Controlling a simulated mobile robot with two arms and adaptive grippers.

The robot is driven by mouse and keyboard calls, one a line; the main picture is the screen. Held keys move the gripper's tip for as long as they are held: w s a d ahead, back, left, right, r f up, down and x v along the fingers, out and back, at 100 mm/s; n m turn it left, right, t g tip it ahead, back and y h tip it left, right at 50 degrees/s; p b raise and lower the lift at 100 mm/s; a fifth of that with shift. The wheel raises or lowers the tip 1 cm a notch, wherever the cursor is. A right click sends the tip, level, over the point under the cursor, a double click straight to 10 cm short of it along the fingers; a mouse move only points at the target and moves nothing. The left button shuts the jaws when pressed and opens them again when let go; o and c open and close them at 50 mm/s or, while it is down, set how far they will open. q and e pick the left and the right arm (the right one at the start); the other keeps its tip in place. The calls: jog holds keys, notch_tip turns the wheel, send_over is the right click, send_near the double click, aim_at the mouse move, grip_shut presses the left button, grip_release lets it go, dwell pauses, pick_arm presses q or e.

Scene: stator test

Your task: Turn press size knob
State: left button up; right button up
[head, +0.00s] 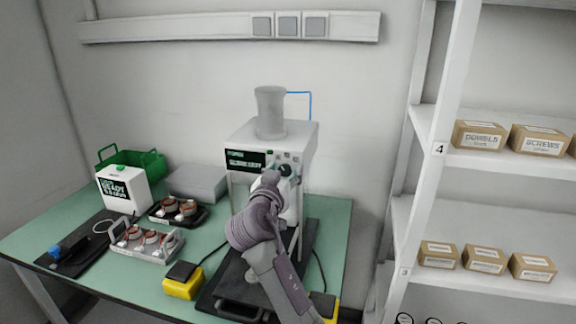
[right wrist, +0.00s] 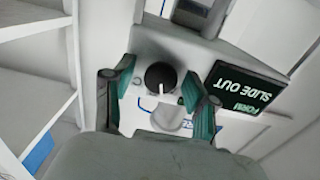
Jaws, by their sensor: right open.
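The press (head: 270,143) is a white machine with a grey cylinder on top, standing at the back right of the green table. Its black round size knob (right wrist: 160,76) with a white pointer line shows in the right wrist view. In the head view the knob (head: 284,169) shows just beyond my gripper. My right gripper (right wrist: 154,84) is open, with one green-padded finger on each side of the knob. I cannot tell whether the fingers touch it. In the head view my right gripper (head: 277,176) is at the press front. My left gripper is not in view.
A dark display (right wrist: 245,88) sits beside the knob. Left of the press are a yellow-and-black box (head: 183,287), stator trays (head: 170,252), a white box (head: 122,190) and a green crate (head: 150,160). A shelf (head: 500,165) with cartons stands at the right.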

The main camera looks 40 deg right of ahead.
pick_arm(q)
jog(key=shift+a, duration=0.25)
pick_arm(e)
jog(key=shift+s+a+r, duration=0.1)
jog(key=shift+a, duration=0.1)
grip_shut()
jog(key=n+p, duration=0.1)
jog(key=n, duration=0.1)
jog(key=shift+r+n, duration=0.15)
jog(key=shift+n, duration=0.15)
jog(key=shift+n+p, duration=0.55)
jog(key=shift+n, duration=0.45)
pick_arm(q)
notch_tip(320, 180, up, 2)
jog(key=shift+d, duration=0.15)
pick_arm(e)
grip_release()
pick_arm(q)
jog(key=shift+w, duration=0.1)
